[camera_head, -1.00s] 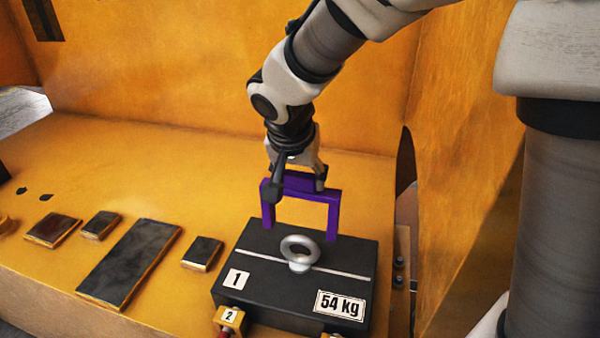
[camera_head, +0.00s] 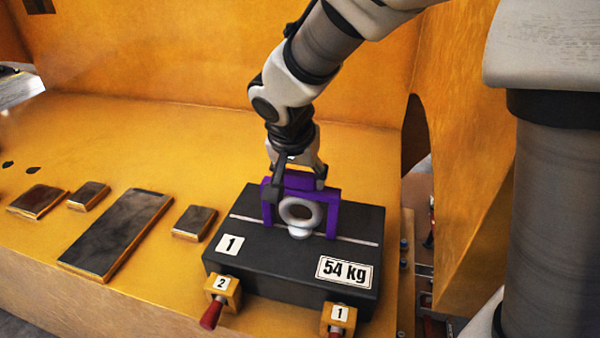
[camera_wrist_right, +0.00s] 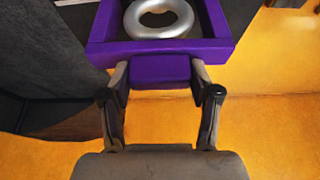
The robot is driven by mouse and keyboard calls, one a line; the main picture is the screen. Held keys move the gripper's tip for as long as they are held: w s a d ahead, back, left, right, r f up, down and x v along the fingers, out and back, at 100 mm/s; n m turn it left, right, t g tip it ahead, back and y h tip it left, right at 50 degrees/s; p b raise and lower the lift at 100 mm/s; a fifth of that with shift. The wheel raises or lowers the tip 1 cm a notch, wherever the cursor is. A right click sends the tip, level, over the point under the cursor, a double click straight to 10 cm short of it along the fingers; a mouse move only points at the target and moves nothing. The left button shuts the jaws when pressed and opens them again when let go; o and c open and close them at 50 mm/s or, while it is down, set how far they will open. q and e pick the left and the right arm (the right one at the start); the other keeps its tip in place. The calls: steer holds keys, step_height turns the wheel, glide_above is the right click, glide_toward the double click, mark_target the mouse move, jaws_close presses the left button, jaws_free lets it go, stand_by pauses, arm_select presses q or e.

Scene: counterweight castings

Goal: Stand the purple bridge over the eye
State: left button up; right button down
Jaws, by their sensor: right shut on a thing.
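The purple bridge (camera_head: 332,220) is upright, with a leg on each side of the silver eye (camera_head: 300,227) as seen in the head view. The eye stands on top of the black block (camera_head: 285,262) marked "1" and "54 kg". My right gripper (camera_head: 299,185) is shut on the raised tab of the bridge, behind and above the eye. In the right wrist view, the tab (camera_wrist_right: 160,70) sits between the two fingers and the eye (camera_wrist_right: 158,30) shows through the bridge's opening. I cannot tell whether the legs touch the block. My left gripper is not in view.
Several dark flat plates, one of them long (camera_head: 115,235), lie on the yellow surface left of the block. Two small yellow clamps with red handles, marked "2" (camera_head: 222,290) and "1" (camera_head: 338,319), are at its front. A yellow wall rises behind.

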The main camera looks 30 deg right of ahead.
steer(key=shift+f, duration=0.3)
stand_by(0.5)
steer(key=shift+c, duration=0.9)
jaws_free()
